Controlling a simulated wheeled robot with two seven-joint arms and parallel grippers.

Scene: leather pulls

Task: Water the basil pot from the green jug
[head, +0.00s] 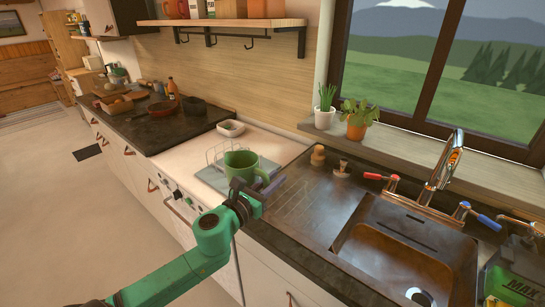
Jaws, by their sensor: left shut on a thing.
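The green jug (241,165) is in my left gripper (258,186), near the left end of the sink counter. The gripper is shut on the near right side of the jug, where the exact grip is partly hidden. The jug looks about upright; what is in it cannot be seen. The basil (358,113), a leafy plant in an orange pot (356,131), stands on the windowsill, right of and behind the jug and apart from it. My right gripper is not in view.
A spiky plant in a white pot (324,118) stands left of the basil. A wire rack (225,156) is behind the jug. Brushes (318,156), a red-handled tap (375,177) and the sink (405,245) lie in front of the sill. A shelf (235,23) hangs above.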

